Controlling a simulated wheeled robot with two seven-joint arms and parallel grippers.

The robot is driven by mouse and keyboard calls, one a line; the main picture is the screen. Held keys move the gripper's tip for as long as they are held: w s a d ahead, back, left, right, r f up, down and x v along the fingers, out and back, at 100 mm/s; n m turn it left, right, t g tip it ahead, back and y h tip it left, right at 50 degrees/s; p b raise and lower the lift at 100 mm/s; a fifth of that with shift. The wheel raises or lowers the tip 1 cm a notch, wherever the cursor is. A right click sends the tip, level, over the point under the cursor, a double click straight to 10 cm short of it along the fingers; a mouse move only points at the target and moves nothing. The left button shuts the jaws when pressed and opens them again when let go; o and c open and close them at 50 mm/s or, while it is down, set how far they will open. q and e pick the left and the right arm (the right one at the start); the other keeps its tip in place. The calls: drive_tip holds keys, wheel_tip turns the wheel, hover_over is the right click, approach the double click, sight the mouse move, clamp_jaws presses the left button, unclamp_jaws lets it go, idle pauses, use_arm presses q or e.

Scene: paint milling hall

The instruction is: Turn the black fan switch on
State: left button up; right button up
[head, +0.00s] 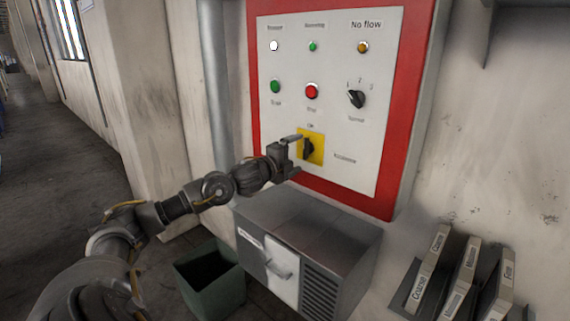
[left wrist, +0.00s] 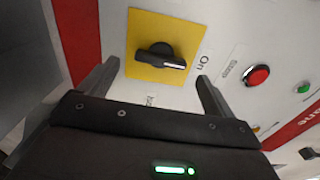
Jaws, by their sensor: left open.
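A black rotary switch (head: 308,149) sits on a yellow plate (head: 318,159) low on the white panel. In the left wrist view the switch (left wrist: 160,56) has a white mark at one end of its handle, and that end points toward the word On. The label beside the plate is too blurred to read. My left gripper (head: 296,156) is open just in front of the plate. Its fingertips (left wrist: 157,72) show on either side of the switch in the left wrist view, with a visible gap from the handle. My right gripper is not in view.
Above the switch are a red button (head: 312,91), a green button (head: 275,87), another black selector (head: 356,98) and several small lamps. A grey box (head: 310,235) juts out below the panel. A green bin (head: 212,280) and binders (head: 459,283) flank it.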

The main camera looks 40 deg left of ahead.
use_arm(q)
drive_tip(key=s+b, duration=0.2)
drive_tip(key=s, duration=0.5)
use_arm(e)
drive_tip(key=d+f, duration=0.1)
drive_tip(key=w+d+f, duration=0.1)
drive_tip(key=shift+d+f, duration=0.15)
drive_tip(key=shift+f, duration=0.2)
use_arm(q)
drive_tip(key=shift+w, duration=0.1)
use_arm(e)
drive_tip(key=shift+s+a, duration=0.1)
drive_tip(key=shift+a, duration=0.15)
use_arm(q)
drive_tip(key=shift+d, duration=0.1)
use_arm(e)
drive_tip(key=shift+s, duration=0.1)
